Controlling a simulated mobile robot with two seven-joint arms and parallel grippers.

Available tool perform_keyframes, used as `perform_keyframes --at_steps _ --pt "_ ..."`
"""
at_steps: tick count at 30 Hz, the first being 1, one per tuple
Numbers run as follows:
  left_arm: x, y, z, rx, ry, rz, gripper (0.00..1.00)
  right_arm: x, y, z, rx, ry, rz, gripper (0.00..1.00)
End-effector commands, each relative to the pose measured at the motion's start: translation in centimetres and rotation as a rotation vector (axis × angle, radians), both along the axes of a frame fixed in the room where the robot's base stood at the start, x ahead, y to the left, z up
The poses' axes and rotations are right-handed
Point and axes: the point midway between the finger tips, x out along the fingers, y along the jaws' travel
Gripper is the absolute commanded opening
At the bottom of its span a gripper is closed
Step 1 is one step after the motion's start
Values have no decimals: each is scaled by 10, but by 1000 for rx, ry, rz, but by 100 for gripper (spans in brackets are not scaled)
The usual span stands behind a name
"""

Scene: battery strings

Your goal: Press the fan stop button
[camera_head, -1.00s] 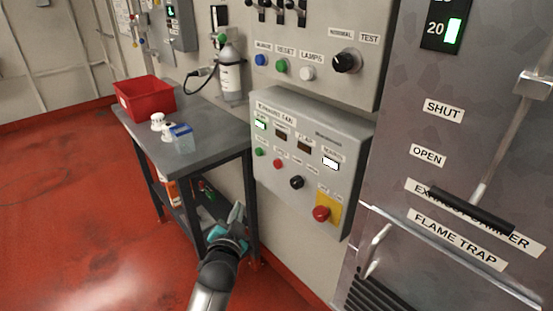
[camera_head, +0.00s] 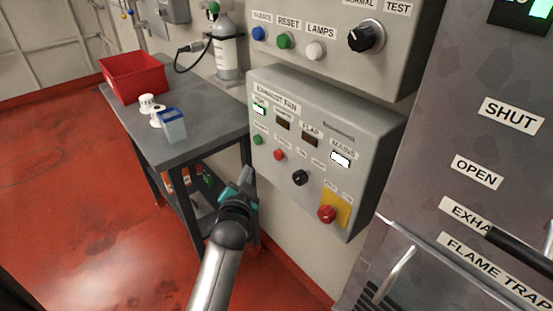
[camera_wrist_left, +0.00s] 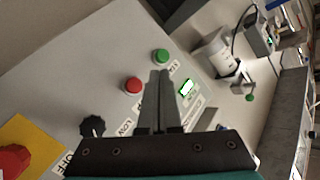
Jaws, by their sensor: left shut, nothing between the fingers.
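The exhaust fan panel (camera_head: 370,160) is a grey box on the wall. Its small red button (camera_head: 279,155) sits between a green button (camera_head: 258,140) and a black knob (camera_head: 300,177). In the left wrist view the red button (camera_wrist_left: 133,85) is left of my fingertips, the green button (camera_wrist_left: 160,56) just beyond them. The button labels are too small to read surely. My left gripper (camera_head: 247,172) is shut and empty, in front of the panel's lower left, apparently apart from the buttons; it also shows in the left wrist view (camera_wrist_left: 160,76). My right gripper is not in view.
A large red knob (camera_head: 326,214) on a yellow plate is at the panel's lower right. A green lamp (camera_head: 259,110) and white mains lamp (camera_head: 340,160) are lit. A grey table (camera_head: 203,137) left of the panel holds a red bin (camera_head: 137,78). A metal cabinet stands right.

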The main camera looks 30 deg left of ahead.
Motion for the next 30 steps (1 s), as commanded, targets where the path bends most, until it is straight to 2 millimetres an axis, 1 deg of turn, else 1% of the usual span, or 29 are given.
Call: perform_keyframes --at_steps 1,3,6,8,13,18,23,30 --pt "8 -3 -3 -2 -3 0 0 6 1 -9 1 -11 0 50" --pt "18 -8 -4 -1 -4 -1 0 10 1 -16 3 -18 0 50" --pt "31 -13 -4 0 -3 -2 0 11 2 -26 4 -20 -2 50" --pt "38 -16 -4 -2 -2 -2 0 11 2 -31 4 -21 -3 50" --pt "54 -22 -2 -1 0 -1 0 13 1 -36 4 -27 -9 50" --pt "61 -25 -1 2 2 0 0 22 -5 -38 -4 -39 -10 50" --pt "62 -26 -1 1 2 1 0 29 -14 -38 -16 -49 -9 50" --pt "62 -26 -1 1 2 0 0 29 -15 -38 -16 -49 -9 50"
